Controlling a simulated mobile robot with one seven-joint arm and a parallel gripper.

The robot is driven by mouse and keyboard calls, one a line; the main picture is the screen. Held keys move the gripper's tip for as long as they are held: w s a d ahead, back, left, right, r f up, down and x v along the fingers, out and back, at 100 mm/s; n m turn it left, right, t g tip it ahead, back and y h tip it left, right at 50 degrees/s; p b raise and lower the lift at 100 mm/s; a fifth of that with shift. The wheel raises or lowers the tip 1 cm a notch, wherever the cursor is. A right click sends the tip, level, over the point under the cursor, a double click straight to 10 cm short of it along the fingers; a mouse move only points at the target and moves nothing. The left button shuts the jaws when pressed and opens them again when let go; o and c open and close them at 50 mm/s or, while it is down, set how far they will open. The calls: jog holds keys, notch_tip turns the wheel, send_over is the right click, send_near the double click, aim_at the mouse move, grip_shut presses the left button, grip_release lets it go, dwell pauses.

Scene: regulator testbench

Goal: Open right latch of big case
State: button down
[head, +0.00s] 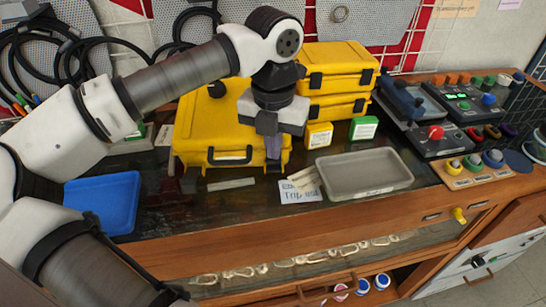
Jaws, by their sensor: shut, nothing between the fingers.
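The big yellow case (200,130) lies on the dark bench top, left of centre, with its lid down. Its black carry handle (229,157) is at the middle of its front face. My gripper (273,158) points down at the right end of that front face, its fingers shut with nothing between them. The fingers cover the area where the right latch would sit, so I cannot see the latch or whether the fingers touch the case.
Two smaller yellow cases (335,62) are stacked behind to the right. Small yellow (319,136) and green (363,128) boxes stand close by. A grey tray (400,183) and a paper note (300,193) lie right of my gripper; a blue tray (105,203) lies left.

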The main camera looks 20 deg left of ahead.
jog(key=shift+s+d+f+b, duration=0.15)
jog(key=shift+s+f+b, duration=0.4)
jog(key=shift+f, duration=0.25)
jog(key=shift+s+d+f+b, duration=0.15)
jog(key=shift+s+f+b, duration=0.15)
jog(key=shift+f+b, duration=0.45)
jog(key=shift+s+d+f+b, duration=0.35)
jog(key=shift+s+f+b, duration=0.2)
jog(key=shift+s, duration=0.2)
dwell(0.4)
jog(key=shift+f, duration=0.15)
jog(key=shift+w+f, duration=0.15)
jog(key=shift+f, duration=0.05)
jog(key=shift+r, duration=0.35)
jog(key=shift+s+d+r+p, duration=0.25)
jog(key=shift+s+r+p, duration=0.45)
jog(key=shift+r, duration=0.2)
notch_tip(320, 180, up, 7)
jog(key=p, duration=0.3)
jog(key=shift+p, duration=0.4)
